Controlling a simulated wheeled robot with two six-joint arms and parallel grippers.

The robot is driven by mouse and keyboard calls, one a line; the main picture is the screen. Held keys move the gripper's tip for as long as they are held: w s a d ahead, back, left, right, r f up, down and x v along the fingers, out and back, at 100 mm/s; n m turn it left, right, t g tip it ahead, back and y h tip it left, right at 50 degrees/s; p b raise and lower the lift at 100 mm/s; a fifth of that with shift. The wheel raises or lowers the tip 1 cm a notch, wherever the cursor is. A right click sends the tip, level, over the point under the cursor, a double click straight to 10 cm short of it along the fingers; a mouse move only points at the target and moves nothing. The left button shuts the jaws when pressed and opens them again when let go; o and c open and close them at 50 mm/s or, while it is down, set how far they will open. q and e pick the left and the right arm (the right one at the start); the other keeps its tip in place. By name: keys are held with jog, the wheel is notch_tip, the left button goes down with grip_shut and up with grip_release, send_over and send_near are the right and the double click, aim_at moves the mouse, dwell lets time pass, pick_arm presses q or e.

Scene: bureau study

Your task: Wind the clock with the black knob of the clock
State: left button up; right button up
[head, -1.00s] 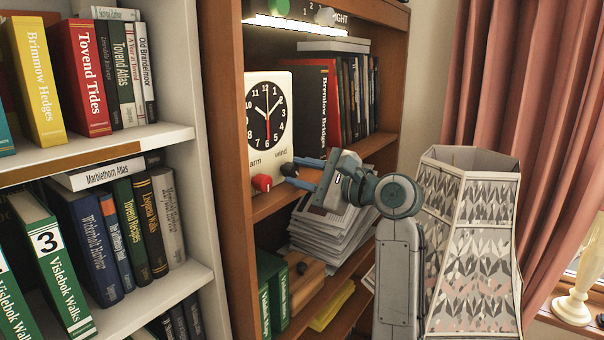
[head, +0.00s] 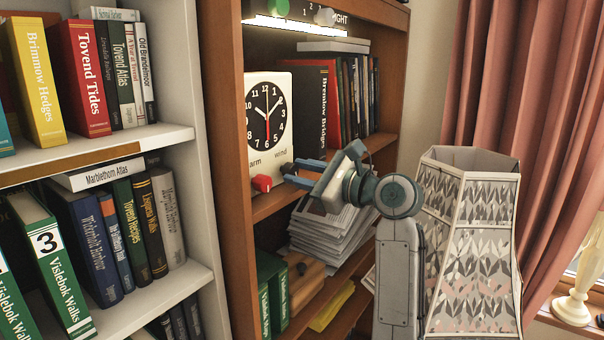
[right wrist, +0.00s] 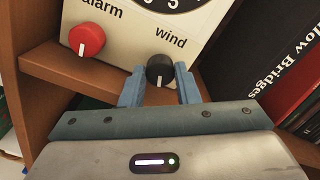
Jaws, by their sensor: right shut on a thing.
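The white clock (head: 284,145) stands on a shelf of the brown bookcase, its black dial showing. Its black knob (right wrist: 160,70) is at the lower right of its face, under the word "wind"; its white mark points down in the right wrist view. A red knob (right wrist: 87,39) sits by the word "alarm"; it also shows in the head view (head: 262,183). My right gripper (right wrist: 158,82) is shut on the black knob, one blue finger on each side. In the head view, my right gripper (head: 296,172) reaches the clock from the right. My left gripper is out of view.
Books (head: 345,100) stand on the clock's shelf, to its right. A paper stack (head: 327,232) lies on the shelf below. A patterned lampshade (head: 472,245) stands close to the right of my right arm. A white bookcase (head: 165,140) is at the left.

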jog(key=shift+f, duration=0.15)
jog(key=o, duration=1)
jog(key=shift+c, duration=0.2)
jog(key=shift+d, duration=0.1)
jog(key=shift+s+d+b, duration=0.15)
jog(key=shift+d+b, duration=0.05)
jog(key=shift+b, duration=0.1)
jog(key=b+v, duration=0.4)
jog(key=v, duration=0.6)
jog(key=shift+b, duration=0.3)
